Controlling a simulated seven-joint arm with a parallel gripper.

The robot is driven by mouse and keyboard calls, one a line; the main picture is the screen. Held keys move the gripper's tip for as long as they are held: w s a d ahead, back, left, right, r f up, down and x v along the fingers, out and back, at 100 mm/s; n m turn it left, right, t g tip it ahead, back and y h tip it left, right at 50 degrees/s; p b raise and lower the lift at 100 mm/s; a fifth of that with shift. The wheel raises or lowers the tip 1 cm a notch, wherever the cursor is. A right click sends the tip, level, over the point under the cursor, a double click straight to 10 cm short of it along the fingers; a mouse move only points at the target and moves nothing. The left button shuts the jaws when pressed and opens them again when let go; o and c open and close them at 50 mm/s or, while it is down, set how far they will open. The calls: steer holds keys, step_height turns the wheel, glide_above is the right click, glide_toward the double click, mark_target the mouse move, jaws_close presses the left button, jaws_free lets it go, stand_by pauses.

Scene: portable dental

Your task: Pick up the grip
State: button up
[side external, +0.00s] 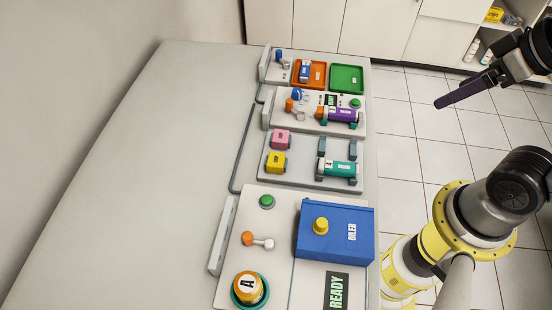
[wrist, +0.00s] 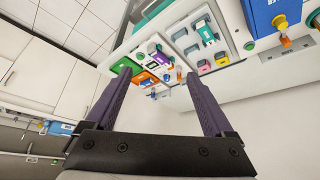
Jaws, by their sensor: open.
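No part is clearly readable as the grip, so I cannot tell which one it is. Candidates are the purple-and-orange handpiece (side external: 341,115) on the second board, the teal handpiece (side external: 338,168) on the third board, and the blue labelled piece (side external: 305,71) in the orange tray (side external: 318,74). My gripper (side external: 440,102) is at the upper right in the side view, beyond the table's right edge and apart from every part. In the wrist view my gripper (wrist: 148,78) has its two purple fingers spread wide, with nothing held between them. The boards show beyond the fingertips.
A green tray (side external: 346,79) lies beside the orange one. Pink (side external: 281,139) and yellow (side external: 276,162) blocks sit on the third board. A blue OILER box (side external: 335,232) with a yellow knob stands on the near board, beside a READY sign (side external: 336,291). The table's left side (side external: 120,190) is clear.

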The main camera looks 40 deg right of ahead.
steer(key=w+a+r+n, duration=0.25)
steer(key=w+r, duration=0.25)
steer(key=w, duration=0.3)
steer(key=n+g, duration=0.6)
steer(key=n, duration=0.1)
glide_above(279, 160)
step_height(279, 160, down, 15)
steer(key=shift+m, duration=0.25)
step_height(279, 160, down, 14)
steer(key=shift+r, duration=0.2)
